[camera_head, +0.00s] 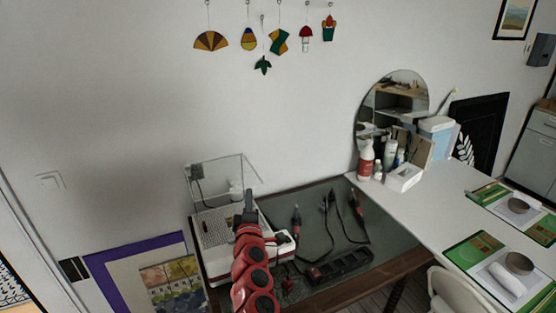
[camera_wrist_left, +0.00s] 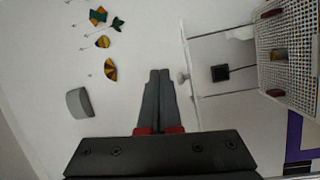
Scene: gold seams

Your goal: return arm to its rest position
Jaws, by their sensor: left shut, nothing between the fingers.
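My left arm is red with black joints and reaches up from the bottom of the head view. My left gripper (camera_head: 249,196) is shut and empty, with its dark fingers in front of the white perforated machine. In the left wrist view the two fingers of my left gripper (camera_wrist_left: 158,100) lie together with nothing between them, against the pale wall. The white machine (camera_head: 214,227) has a clear box (camera_head: 221,178) at its back. The machine also shows at the right of the left wrist view (camera_wrist_left: 290,55). My right gripper is not in view.
A dark worktable (camera_head: 375,238) holds tools with cords and a black power strip (camera_head: 338,268). A white table (camera_head: 435,205) at the right holds bottles, a white box (camera_head: 403,177) and green mats. Coloured ornaments (camera_head: 279,40) hang on the wall. A white chair (camera_head: 457,291) stands at lower right.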

